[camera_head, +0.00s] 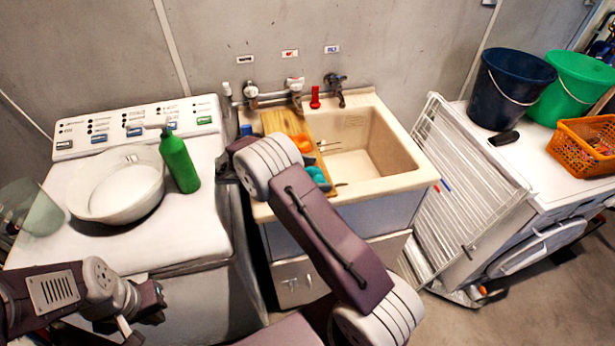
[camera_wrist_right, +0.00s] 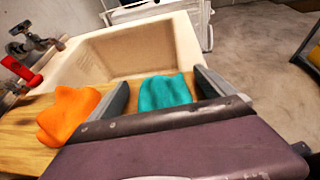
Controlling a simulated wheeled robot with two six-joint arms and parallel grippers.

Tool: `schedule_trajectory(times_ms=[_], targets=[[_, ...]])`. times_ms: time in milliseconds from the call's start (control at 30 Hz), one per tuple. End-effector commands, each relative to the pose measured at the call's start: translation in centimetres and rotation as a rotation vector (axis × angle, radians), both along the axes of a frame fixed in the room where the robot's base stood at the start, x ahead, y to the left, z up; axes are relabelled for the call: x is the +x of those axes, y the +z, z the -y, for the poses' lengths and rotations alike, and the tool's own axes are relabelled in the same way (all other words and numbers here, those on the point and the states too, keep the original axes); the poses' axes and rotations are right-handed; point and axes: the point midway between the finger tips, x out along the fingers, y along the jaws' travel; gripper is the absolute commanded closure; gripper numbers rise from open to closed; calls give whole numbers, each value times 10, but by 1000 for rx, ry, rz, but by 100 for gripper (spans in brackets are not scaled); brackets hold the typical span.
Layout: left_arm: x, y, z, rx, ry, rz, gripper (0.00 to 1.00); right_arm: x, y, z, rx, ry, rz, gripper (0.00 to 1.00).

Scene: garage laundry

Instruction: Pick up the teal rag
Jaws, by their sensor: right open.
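The teal rag (camera_head: 317,174) lies crumpled on the wooden board (camera_head: 284,122) at the left part of the sink. It also shows in the right wrist view (camera_wrist_right: 165,92), between the two fingers of my right gripper (camera_wrist_right: 160,80). That gripper is open, with one finger on each side of the rag; I cannot tell whether they touch it. In the head view my right arm hides most of this gripper. My left gripper (camera_head: 135,312) is at the lower left, in front of the washer, and its jaws are not clear.
An orange rag (camera_wrist_right: 66,115) lies on the board, just outside the right gripper's left finger. The sink basin (camera_head: 368,150) looks empty. A green bottle (camera_head: 180,162) and white basin (camera_head: 117,186) sit on the washer. A drying rack (camera_head: 460,190) leans right.

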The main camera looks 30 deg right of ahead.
Motion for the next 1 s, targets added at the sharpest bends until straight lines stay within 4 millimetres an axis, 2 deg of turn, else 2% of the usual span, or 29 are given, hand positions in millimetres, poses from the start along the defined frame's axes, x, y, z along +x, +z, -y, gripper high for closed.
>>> schedule_trajectory(times_ms=[33, 67, 200, 267, 300, 500, 633, 733, 833, 1000], targets=[[0, 0, 0, 0, 0, 0, 100, 0, 0, 0, 0, 0, 0, 6], [0, 0, 0, 0, 0, 0, 100, 0, 0, 0, 0, 0, 0, 12], [0, 0, 0, 0, 0, 0, 100, 0, 0, 0, 0, 0, 0, 51], [0, 0, 0, 0, 0, 0, 100, 0, 0, 0, 0, 0, 0, 68], [0, 0, 0, 0, 0, 0, 100, 0, 0, 0, 0, 0, 0, 73], [0, 0, 0, 0, 0, 0, 100, 0, 0, -1, 0, 0, 0, 73], [0, 1, 0, 0, 0, 0, 100, 0, 8, -1, 1, 1, 1, 73], [0, 1, 0, 0, 0, 0, 100, 0, 23, -1, 2, 0, 3, 73], [0, 3, 0, 0, 0, 0, 100, 0, 46, 0, 1, 0, 5, 73], [0, 2, 0, 0, 0, 0, 100, -40, 67, 9, 1, 0, 0, 73]])
